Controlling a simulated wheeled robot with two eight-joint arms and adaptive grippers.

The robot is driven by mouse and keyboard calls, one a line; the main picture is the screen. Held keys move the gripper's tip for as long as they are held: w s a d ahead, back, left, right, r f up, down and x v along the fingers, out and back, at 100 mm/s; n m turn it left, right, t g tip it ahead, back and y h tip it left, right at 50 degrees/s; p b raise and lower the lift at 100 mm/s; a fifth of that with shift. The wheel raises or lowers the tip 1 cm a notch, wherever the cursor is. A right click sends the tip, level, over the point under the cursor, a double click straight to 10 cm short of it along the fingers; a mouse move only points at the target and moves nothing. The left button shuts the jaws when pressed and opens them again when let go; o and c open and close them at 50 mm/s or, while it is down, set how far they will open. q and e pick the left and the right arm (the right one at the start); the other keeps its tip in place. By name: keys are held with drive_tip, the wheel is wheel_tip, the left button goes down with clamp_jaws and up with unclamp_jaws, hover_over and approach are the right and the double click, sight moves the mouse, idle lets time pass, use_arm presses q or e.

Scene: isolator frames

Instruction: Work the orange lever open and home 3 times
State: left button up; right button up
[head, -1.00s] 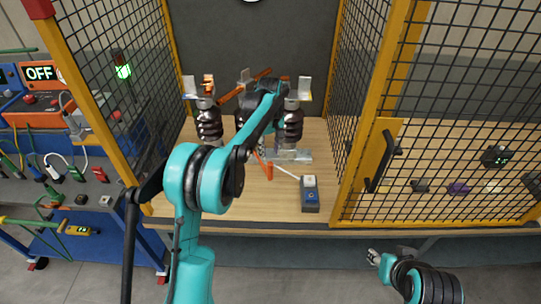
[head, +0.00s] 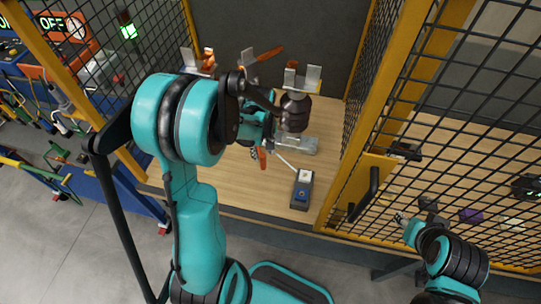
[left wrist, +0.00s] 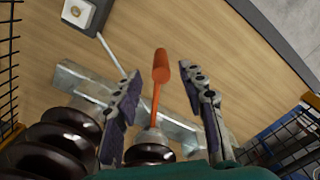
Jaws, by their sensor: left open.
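The orange lever (left wrist: 161,66) shows in the left wrist view as an orange rod with a thicker handle, rising from a brown ribbed insulator (left wrist: 150,153). My open left gripper (left wrist: 163,76) has one finger on each side of it, with visible gaps. In the head view the orange lever (head: 262,158) hangs below my left wrist, and my arm hides much of its mounting. My right gripper (head: 399,217) is small at lower right, outside the mesh, and its jaws are too small to read.
Upright metal contacts (head: 304,77) and insulators stand behind. Yellow-framed mesh (head: 375,120) bounds the bay. A tool bench (head: 60,150) is at left.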

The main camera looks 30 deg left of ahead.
sight(263, 163)
use_arm(q)
wheel_tip(263, 163, down, 7)
drive_tip(key=shift+f+b, duration=0.2)
drive_tip(key=shift+b, duration=1)
clamp_jaws()
